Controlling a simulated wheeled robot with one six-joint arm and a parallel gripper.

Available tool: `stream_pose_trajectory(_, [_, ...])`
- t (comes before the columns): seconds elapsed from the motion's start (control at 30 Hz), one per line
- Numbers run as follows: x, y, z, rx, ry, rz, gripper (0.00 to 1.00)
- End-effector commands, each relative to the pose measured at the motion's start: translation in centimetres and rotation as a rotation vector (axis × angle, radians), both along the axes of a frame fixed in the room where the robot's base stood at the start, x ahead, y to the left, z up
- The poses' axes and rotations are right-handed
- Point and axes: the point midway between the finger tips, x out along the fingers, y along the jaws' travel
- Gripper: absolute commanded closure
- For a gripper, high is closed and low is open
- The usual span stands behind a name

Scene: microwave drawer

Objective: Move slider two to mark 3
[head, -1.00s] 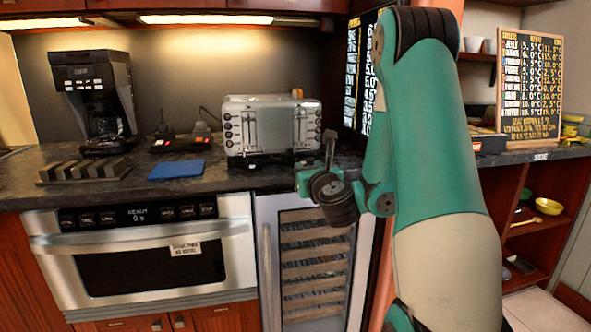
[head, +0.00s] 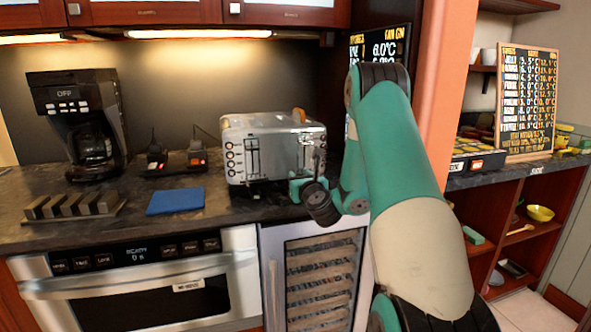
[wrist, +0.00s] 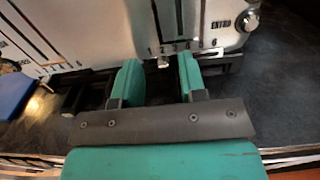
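A silver toaster (head: 262,150) with round knobs and vertical slots down its front stands on the dark counter. In the wrist view its front (wrist: 100,30) fills the top, with a knob at the right. My gripper (wrist: 157,68) is open there, its two green fingers apart at the toaster's lower front. A small silver lever tab (wrist: 163,62) shows between the fingertips, with no clear contact. In the head view my gripper (head: 312,186) is in front of the toaster's right side, partly hidden by my arm.
A blue pad (head: 175,200), a rack of dark blocks (head: 72,206), two small black devices (head: 178,163) and a coffee maker (head: 85,120) stand left of the toaster. An oven (head: 140,285) is below the counter. An orange post (head: 447,90) rises behind my arm.

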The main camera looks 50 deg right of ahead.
Motion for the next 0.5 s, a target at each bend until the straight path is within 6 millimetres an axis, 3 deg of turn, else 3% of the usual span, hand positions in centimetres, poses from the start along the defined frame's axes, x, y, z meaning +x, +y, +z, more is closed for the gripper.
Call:
stream_pose_trajectory(0.33, [-0.19,-0.88,-0.11,0.001,0.001,-0.009,0.62])
stream_pose_trajectory(0.37, [-0.20,-0.89,-0.11,0.001,0.001,-0.009,0.64])
stream_pose_trajectory(0.5, [-0.19,-0.85,-0.10,0.001,0.001,-0.009,0.96])
